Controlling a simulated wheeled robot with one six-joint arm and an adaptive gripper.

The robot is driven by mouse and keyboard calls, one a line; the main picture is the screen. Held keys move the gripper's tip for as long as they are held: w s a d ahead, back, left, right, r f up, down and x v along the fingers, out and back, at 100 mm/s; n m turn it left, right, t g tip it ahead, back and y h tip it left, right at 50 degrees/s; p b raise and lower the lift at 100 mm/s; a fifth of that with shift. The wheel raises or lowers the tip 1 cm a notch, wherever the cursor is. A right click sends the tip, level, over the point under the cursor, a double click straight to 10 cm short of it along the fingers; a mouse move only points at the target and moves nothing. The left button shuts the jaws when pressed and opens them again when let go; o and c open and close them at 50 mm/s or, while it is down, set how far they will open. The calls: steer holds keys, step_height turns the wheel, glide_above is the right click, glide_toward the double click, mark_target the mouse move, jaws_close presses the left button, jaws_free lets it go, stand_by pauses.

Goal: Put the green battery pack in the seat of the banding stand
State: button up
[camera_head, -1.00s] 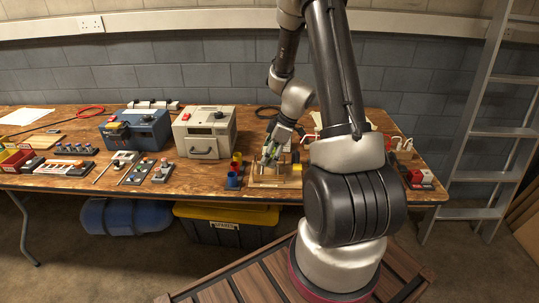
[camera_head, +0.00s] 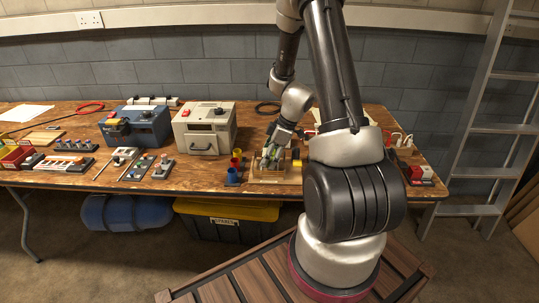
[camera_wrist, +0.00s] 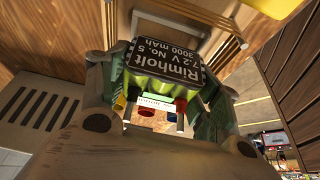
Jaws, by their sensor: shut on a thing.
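The green battery pack (camera_wrist: 160,85), with a black label reading "Rimholt 7.2 V No. 5 3000 mAh", is between the fingers of my gripper (camera_wrist: 158,100) in the wrist view. My gripper is shut on it. In the head view my gripper (camera_head: 271,153) is low over the light wooden banding stand (camera_head: 268,180), near the table's front edge. A pale wooden frame shows beyond the pack in the wrist view. The fingers hide most of the pack and the seat in the head view, so I cannot tell whether the pack touches the seat.
Red, yellow and blue cups (camera_head: 235,168) stand just left of the stand. A cream charger box (camera_head: 205,130) and a blue charger box (camera_head: 138,126) stand farther left. Red and white items (camera_head: 420,174) are at the right end. My arm hides part of the table's right side.

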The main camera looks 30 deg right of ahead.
steer(key=shift+f, duration=1.2)
stand_by(0.6)
steer(key=o, duration=1.4)
steer(key=shift+r, duration=3.5)
